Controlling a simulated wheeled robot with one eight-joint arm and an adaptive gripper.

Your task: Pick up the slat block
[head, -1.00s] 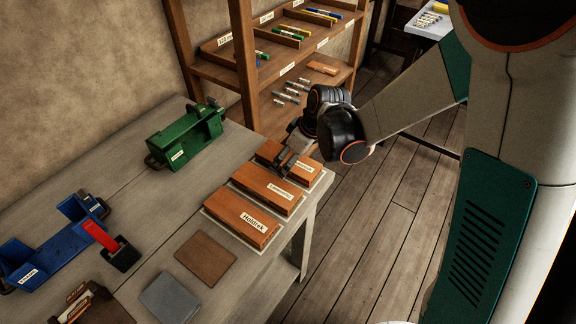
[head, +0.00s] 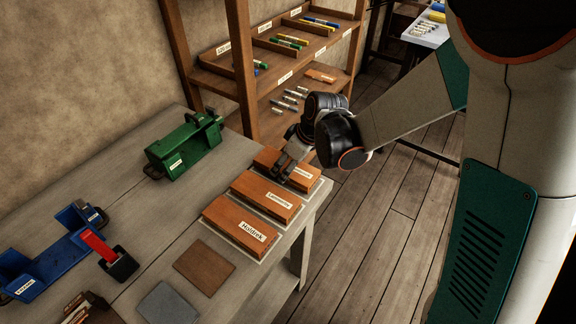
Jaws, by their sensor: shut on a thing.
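Three brown wooden blocks with white labels lie in a row on pale-edged pads at the table's right side: a near block (head: 238,226), a middle block (head: 266,196) and a far block (head: 304,177). The labels are too small for me to tell surely which is the slat block. My gripper (head: 283,174) points down at the far block and is shut on it, at its left part. The gripper and wrist hide some of that block. The far block still appears to be down at its place in the row.
A brown square plate (head: 205,267) and a grey plate (head: 168,304) lie in front of the blocks. A green fixture (head: 185,147) and a blue fixture (head: 50,252) with a red lever (head: 97,243) stand to the left. A wooden shelf (head: 240,85) rises behind.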

